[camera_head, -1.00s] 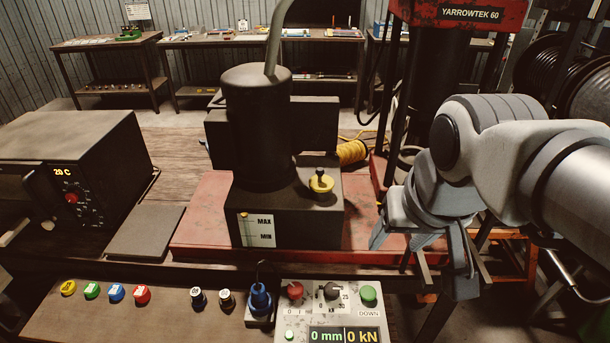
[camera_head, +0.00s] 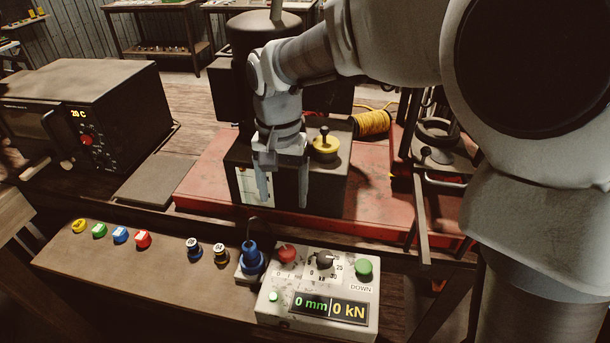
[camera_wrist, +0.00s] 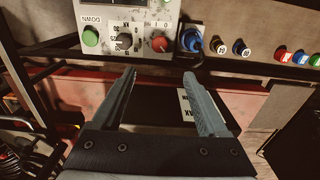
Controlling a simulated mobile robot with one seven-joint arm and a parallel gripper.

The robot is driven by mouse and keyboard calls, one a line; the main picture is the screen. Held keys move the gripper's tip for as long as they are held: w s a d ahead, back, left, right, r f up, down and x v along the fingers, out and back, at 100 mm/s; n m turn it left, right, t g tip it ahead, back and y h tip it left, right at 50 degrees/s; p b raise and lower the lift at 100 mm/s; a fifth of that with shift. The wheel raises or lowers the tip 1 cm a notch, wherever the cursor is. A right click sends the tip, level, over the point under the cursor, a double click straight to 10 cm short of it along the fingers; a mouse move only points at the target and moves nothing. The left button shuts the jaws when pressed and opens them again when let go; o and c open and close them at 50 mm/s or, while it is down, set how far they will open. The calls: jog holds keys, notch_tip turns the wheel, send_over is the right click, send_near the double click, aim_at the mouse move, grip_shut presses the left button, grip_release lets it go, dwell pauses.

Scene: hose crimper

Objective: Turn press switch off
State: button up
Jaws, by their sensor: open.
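The press control box (camera_head: 320,322) is light grey and stands at the front. Its red rotary switch (camera_head: 286,254) is at the upper left of the panel, and I cannot tell which mark it points to. The display (camera_head: 328,306) is lit and reads 0 mm and 0 kN. My gripper (camera_head: 284,202) is open and empty, fingers down, behind and above the control box and in front of the black tank. In the wrist view my gripper (camera_wrist: 160,74) has its fingertips apart, with the red switch (camera_wrist: 160,43) just beyond the gap, untouched.
A black dial (camera_head: 325,262) and a green DOWN button (camera_head: 364,267) sit right of the switch. A blue connector (camera_head: 251,260) stands close on its left. The black tank (camera_head: 325,190) with a yellow cap is behind. Several small fittings lie further left on the board.

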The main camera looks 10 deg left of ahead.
aim_at(287, 250)
notch_tip(287, 250, down, 17)
jog(key=shift+f, duration=0.1)
dwell(0.3)
grip_shut()
dwell(0.4)
